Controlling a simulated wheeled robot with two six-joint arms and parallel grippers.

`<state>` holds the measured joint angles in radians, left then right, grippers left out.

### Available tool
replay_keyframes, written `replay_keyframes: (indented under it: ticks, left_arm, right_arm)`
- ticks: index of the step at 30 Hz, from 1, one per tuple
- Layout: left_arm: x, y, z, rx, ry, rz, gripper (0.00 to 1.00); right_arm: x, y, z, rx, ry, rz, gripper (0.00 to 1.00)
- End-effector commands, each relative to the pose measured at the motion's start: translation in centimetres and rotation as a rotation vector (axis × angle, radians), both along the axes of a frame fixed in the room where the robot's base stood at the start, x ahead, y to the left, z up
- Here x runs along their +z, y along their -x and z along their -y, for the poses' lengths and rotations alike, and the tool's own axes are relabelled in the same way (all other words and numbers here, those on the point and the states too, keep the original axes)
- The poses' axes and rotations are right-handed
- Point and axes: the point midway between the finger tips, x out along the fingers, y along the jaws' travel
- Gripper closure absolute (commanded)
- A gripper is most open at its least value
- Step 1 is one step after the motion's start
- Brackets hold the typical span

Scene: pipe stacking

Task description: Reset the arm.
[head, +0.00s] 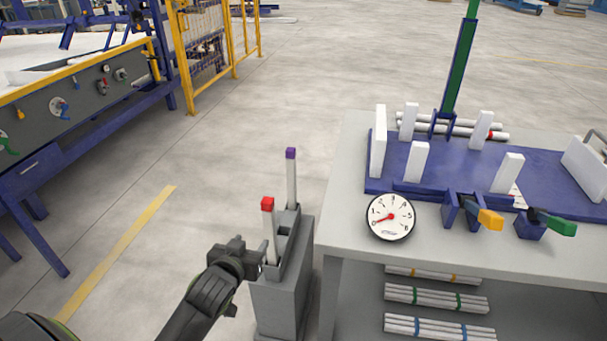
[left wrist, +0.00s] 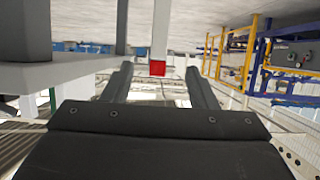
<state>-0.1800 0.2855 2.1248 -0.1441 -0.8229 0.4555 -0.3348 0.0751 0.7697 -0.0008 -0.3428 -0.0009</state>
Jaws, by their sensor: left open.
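My left gripper (head: 262,258) is at the lower middle of the head view, beside the grey stand (head: 284,285). Its two fingers (left wrist: 160,80) are spread apart in the left wrist view, with nothing held between them. A white pipe with a red end (head: 267,205) stands upright in the stand, close to the gripper. The red end (left wrist: 158,68) shows just beyond the fingers in the left wrist view, where the scene looks upside down. A second white pipe with a purple end (head: 291,154) stands upright behind it. My right gripper is in neither view.
A grey table (head: 345,160) on the right carries a blue fixture (head: 440,170) with white uprights, a round gauge (head: 390,217), and yellow and green handles. Banded pipe bundles (head: 437,298) lie below. A blue-framed bench (head: 75,110) stands at left. Floor between is clear.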

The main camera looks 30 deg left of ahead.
Motion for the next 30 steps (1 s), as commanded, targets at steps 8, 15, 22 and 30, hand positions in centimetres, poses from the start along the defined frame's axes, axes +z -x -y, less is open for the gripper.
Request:
replay_keyframes:
  ticks: [8, 15, 22, 30]
  left_arm:
    - [-2.1, 0.0, -0.4, 0.002, -0.002, -0.047, 0.47]
    - [-12.9, 2.4, -1.6, -0.002, -0.009, -0.273, 0.47]
    - [-24.0, 9.2, -1.7, -0.022, -0.002, -0.510, 0.47]
    - [-34.1, 21.9, 0.1, -0.060, 0.027, -0.783, 0.47]
  right_arm:
    - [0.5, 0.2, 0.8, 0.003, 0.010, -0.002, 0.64]
    - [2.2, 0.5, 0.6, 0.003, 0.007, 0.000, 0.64]
    - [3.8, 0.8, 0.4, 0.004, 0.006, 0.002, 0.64]
    - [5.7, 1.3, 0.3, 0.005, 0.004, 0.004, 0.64]
